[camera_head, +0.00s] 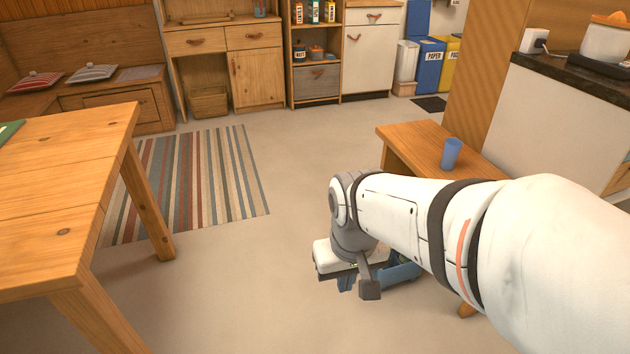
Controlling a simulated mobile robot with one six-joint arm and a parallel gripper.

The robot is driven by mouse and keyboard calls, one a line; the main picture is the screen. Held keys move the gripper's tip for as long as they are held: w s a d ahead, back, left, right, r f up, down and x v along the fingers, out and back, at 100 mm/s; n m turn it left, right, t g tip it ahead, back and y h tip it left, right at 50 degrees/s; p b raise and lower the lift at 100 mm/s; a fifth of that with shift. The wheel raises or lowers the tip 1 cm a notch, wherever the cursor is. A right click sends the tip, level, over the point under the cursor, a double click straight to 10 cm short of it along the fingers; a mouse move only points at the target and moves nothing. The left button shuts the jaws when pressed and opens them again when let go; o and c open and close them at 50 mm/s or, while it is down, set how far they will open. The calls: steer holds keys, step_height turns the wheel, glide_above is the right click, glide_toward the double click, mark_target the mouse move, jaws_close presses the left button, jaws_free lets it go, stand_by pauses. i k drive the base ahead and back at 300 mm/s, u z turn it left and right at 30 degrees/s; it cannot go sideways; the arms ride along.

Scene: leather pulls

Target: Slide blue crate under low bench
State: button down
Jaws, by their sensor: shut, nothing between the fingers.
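The blue crate (405,272) is on the floor in the lower middle of the head view, mostly hidden by my arm and wrist. The low wooden bench (420,147) stands right of centre. My arm crosses in front of it and hides much of its near part. A bench leg (467,310) shows below my arm. My gripper (362,285) points down at the crate's left end, shut with nothing held. I cannot tell whether it touches the crate, or whether any of the crate is beneath the bench top.
A blue cup (451,153) stands on the bench. A wooden table (70,190) is at left, beside a striped rug (200,180). Cabinets (225,65) line the back, and a dark-topped counter (570,110) is at right. The floor between rug and bench is clear.

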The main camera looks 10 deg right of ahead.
mark_target(400, 273)
steer(key=u, duration=0.05)
steer(key=i, duration=1)
steer(key=z, duration=0.05)
